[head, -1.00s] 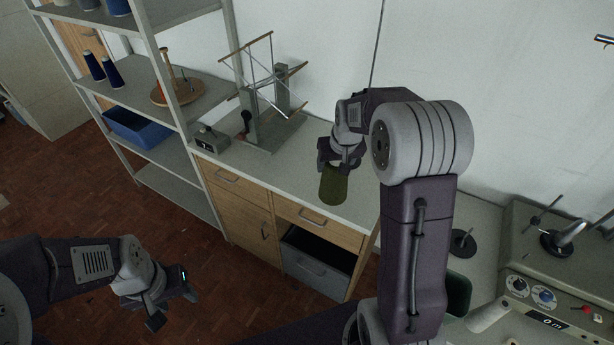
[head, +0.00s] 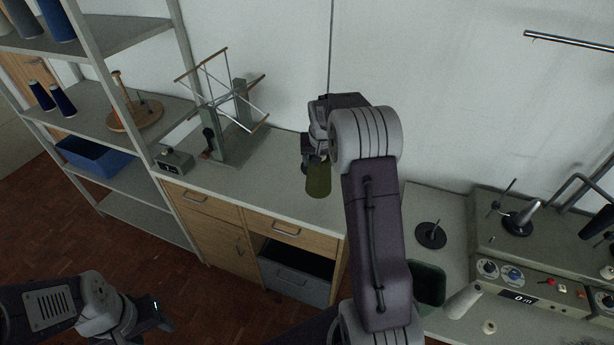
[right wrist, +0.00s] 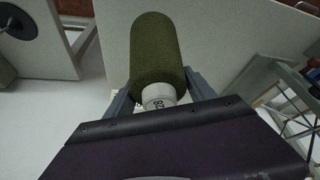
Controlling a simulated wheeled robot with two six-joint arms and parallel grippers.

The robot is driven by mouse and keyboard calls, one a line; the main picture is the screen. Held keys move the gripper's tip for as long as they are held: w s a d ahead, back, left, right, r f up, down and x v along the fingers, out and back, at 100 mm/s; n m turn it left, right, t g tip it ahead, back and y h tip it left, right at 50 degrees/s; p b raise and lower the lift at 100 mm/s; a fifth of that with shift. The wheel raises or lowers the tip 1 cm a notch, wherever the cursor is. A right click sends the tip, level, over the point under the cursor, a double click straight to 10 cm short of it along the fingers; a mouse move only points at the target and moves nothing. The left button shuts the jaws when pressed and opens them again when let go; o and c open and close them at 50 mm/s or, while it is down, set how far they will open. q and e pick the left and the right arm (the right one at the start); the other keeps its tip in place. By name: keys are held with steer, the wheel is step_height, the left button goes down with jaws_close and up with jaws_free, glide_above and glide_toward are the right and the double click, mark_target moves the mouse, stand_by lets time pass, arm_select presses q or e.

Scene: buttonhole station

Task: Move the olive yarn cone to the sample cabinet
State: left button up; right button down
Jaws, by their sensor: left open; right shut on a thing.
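The olive yarn cone (head: 318,180) is in my right gripper (head: 314,160), over the top of the wooden cabinet (head: 262,180). In the right wrist view the olive cone (right wrist: 157,50) shows its green yarn and a pale end with a printed number, and the jaws (right wrist: 160,92) are shut on that end. I cannot tell whether the cone touches the cabinet top. My left gripper (head: 150,318) is open and empty at the lower left, above the floor, far from the cone.
A yarn reel (head: 228,110) and a small grey box (head: 174,161) stand on the cabinet's left part. A grey drawer (head: 294,283) sits in its opening. Shelves (head: 130,100) stand left. A machine (head: 500,240) is right. The cabinet top's middle is clear.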

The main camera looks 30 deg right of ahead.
mark_target(310, 165)
steer(key=a+f, duration=0.1)
steer(key=a, duration=0.1)
steer(key=shift+w+a+f, duration=0.35)
steer(key=shift+w, duration=0.05)
step_height(310, 165, down, 3)
steer(key=shift+s+f+p, duration=0.1)
steer(key=shift+s+p, duration=0.05)
steer(key=shift+p, duration=0.35)
steer(key=shift+f, duration=0.4)
steer(key=shift+f, duration=0.15)
steer(key=shift+c, duration=1.6)
jaws_free()
steer(key=shift+r, duration=0.55)
steer(key=b+v, duration=0.1)
steer(key=v, duration=1)
steer(key=shift+s+r, duration=0.1)
